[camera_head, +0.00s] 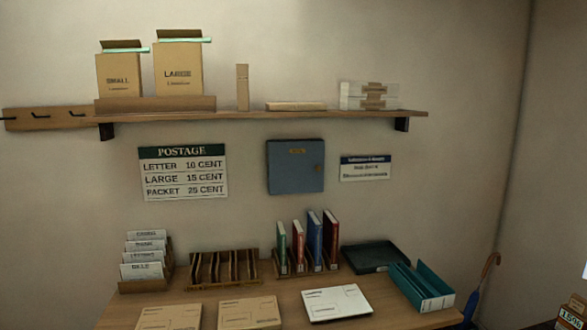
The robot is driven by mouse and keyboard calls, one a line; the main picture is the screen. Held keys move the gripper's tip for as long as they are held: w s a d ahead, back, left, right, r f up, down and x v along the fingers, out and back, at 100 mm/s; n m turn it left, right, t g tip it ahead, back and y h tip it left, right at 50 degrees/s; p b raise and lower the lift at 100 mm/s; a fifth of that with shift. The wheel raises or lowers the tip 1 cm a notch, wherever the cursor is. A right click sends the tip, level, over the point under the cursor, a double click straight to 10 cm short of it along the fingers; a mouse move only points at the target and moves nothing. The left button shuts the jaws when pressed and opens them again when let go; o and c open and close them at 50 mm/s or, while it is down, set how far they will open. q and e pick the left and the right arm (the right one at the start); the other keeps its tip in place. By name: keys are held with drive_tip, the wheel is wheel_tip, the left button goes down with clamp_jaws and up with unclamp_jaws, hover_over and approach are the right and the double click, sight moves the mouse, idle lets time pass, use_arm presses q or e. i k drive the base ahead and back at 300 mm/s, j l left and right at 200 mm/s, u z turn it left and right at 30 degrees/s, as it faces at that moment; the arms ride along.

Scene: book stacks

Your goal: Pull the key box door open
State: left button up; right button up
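The key box (295,166) is a flat blue-grey box on the wall, below the shelf and right of the postage sign. Its door looks shut. Neither of my grippers is in the head view.
A desk (282,294) below the box holds books (315,240), a dark tray (376,256), a teal file holder (420,286), card racks and parcels. A wooden shelf (245,116) with boxes runs above. Signs flank the key box. An umbrella (488,270) leans at right.

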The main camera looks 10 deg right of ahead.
sight(295, 167)
drive_tip(key=i+l+z, duration=0.75)
drive_tip(key=i+l, duration=0.15)
drive_tip(key=i, duration=0.05)
